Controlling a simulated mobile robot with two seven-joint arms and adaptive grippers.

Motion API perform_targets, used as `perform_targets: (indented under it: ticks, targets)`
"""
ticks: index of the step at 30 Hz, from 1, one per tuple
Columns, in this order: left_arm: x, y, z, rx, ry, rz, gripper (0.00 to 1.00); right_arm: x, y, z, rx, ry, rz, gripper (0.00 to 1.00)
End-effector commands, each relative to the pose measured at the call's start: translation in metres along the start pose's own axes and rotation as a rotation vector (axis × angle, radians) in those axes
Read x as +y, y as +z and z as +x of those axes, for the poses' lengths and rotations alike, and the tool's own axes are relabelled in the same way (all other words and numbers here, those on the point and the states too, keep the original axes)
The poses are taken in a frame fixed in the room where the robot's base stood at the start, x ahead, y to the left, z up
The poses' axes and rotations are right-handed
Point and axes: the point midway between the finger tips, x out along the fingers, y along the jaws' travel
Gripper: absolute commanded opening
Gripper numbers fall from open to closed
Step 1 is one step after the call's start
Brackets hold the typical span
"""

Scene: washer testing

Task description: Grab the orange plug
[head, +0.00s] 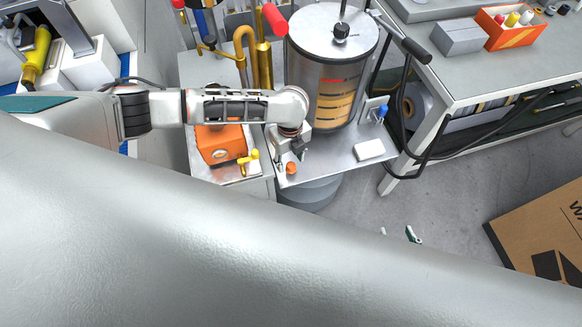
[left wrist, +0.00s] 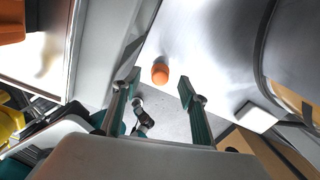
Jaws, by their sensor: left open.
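The orange plug (head: 291,168) is a small round piece on the metal platform (head: 325,165), near its front left edge. In the left wrist view the plug (left wrist: 160,73) shows between the two fingertips, apart from both. My left gripper (head: 291,152) points down close above the plug. It also shows open and empty in the left wrist view (left wrist: 157,84). Small parts that look like my right gripper's fingers (head: 412,234) show past a large grey surface, which hides the rest of it.
A clear cylinder (head: 335,85) with a metal lid stands on the platform behind the gripper. A white block (head: 369,150) lies to the right. An orange device (head: 220,146) with a yellow valve (head: 249,160) is to the left. A cardboard box (head: 540,235) is on the floor.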

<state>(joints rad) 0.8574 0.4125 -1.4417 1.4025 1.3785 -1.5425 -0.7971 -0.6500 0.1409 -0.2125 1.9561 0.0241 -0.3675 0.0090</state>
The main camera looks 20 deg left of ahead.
Motion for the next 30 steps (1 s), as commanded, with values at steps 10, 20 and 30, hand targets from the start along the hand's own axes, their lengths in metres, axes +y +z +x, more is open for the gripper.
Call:
perform_targets:
  ticks: [10,20,30]
  targets:
    - [0.000,0.000,0.034,0.002,0.001,-0.001,0.43,-0.002,0.011,0.005,-0.005,-0.002,0.002,0.40]
    - [0.000,0.000,0.033,0.001,0.000,-0.001,0.08,-0.001,0.006,0.004,0.003,0.000,0.002,0.40]
    - [-0.001,0.000,0.030,0.001,-0.001,-0.001,0.08,-0.002,0.008,0.004,-0.002,-0.001,0.003,0.40]
